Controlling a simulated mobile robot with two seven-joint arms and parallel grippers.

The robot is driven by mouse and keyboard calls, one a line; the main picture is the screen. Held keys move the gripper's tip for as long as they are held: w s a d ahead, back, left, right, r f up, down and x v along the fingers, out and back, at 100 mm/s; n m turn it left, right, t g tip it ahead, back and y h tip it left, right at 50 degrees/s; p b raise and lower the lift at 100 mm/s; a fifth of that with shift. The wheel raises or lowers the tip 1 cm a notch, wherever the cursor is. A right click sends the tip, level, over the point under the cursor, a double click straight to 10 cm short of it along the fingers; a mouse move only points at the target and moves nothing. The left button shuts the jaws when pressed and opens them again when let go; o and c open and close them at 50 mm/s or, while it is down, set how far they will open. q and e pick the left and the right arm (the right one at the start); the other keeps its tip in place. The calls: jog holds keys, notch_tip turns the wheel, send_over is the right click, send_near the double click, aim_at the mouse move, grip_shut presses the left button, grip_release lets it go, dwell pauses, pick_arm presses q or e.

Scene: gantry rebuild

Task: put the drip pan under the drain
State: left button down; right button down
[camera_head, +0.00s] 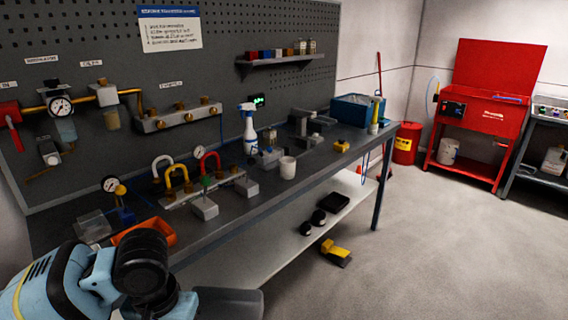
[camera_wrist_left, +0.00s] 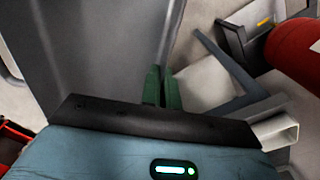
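I cannot tell for sure which thing is the drip pan. Filter bowls (camera_head: 66,130) hang on the pegboard at the left; I cannot make out a drain. My left arm comes in at the lower left, close to the orange tray. In the left wrist view the green fingers of my left gripper (camera_wrist_left: 162,88) are close together with nothing seen between them. My right gripper is not in view.
A yellow pedal (camera_head: 336,252) is on the floor. A red cylinder (camera_wrist_left: 295,55) shows in the left wrist view. The floor at right is clear.

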pick_arm(q)
jog(key=s+f, duration=0.4)
jog(key=f, duration=0.9)
jog(key=shift+f, duration=0.35)
jog(key=shift+w+a, duration=0.1)
